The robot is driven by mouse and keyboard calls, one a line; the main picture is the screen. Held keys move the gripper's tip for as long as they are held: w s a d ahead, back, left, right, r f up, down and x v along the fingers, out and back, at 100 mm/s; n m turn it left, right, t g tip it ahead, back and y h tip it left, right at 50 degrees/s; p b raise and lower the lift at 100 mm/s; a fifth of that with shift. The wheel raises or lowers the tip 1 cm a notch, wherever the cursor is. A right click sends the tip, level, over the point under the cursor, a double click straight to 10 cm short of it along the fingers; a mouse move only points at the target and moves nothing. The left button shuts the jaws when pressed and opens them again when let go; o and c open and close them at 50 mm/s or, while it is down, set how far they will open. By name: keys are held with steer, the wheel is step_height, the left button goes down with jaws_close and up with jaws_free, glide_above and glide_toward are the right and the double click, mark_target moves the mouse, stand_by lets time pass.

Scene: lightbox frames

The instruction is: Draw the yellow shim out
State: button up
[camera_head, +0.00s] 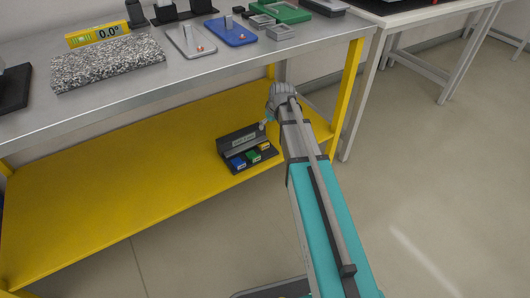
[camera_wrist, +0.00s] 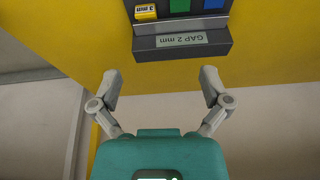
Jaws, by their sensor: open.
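The yellow shim (camera_wrist: 146,12) sits in a slot of a dark holder (camera_wrist: 183,49) on the yellow lower shelf, with its printed end showing in the wrist view. In the head view the yellow shim (camera_head: 264,147) is the rightmost in the holder (camera_head: 262,163), beside a green shim (camera_head: 253,156) and a blue shim (camera_head: 237,163). The wrist view also shows the green (camera_wrist: 180,5) and blue (camera_wrist: 213,4) ones. A label reading "GAP 2 mm" is on the holder. My gripper (camera_wrist: 160,77) is open and empty, its fingers apart from the holder.
The yellow shelf (camera_head: 120,190) is clear left of the holder. Above it the metal bench top (camera_head: 150,85) carries a stone slab, a yellow level reading 0.0°, and several small fixtures. A yellow leg (camera_head: 348,85) stands right of my arm.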

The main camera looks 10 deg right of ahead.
mark_target(265, 144)
steer(key=w+d+f+b, duration=0.1)
steer(key=w+f+b, duration=0.3)
steer(key=f+b, duration=0.2)
steer(key=shift+w+d+f+n+t, duration=0.15)
steer(key=shift+d+f+n+t, duration=0.2)
steer(key=shift+f, duration=0.25)
steer(key=shift+f+b, duration=0.1)
steer(key=shift+b, duration=0.2)
steer(key=b+x, duration=1.2)
steer(key=x, duration=0.1)
steer(key=shift+w+a+f, duration=0.1)
steer(key=shift+f, duration=0.15)
stand_by(0.4)
